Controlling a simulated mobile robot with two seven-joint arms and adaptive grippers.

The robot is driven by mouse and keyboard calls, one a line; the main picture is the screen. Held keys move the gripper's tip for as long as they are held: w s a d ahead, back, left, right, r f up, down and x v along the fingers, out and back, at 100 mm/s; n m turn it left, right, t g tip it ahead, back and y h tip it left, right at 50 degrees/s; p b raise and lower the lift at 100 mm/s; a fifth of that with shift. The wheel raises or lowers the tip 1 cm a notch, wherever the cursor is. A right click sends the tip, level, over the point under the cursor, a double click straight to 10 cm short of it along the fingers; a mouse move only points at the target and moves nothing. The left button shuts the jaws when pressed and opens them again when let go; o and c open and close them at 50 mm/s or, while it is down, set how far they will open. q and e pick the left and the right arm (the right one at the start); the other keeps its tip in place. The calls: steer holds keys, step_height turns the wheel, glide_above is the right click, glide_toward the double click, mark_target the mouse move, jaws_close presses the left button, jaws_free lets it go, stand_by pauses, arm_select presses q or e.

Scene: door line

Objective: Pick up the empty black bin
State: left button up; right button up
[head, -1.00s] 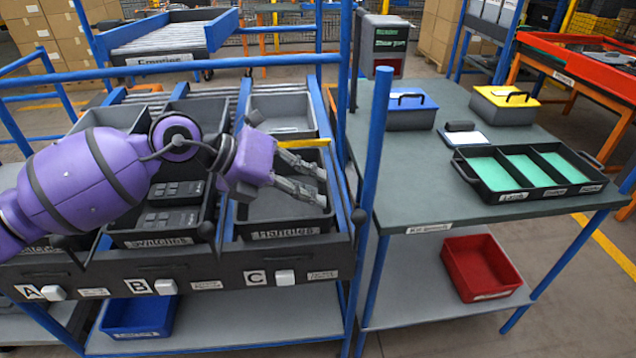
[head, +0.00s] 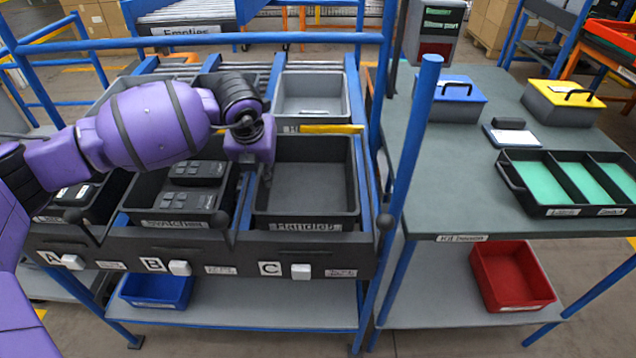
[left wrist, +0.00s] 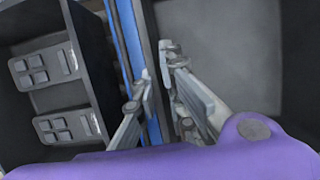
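The empty black bin (head: 305,180), labelled Handles, sits in lane C at the right end of the rack's front row. Its floor is bare. My left gripper (head: 262,180) points down at the bin's left wall. In the left wrist view the left gripper (left wrist: 158,62) has one finger on each side of the empty bin's wall (left wrist: 152,30), tips close together. It appears shut on this wall, and the bin sits level in its lane. The fingertips are partly hidden in the head view. My right gripper is in neither view.
The Switches bin (head: 150,205) with dark devices stands just left, past a blue rail (left wrist: 128,40). A grey bin (head: 312,95) sits behind, past a yellow strip (head: 330,129). A blue post (head: 405,150) stands right, before the table (head: 455,190).

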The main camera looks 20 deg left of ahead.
arm_select(q)
steer(key=x, duration=0.5)
steer(key=shift+a+f, duration=0.1)
steer(key=shift+f, duration=0.05)
jaws_close()
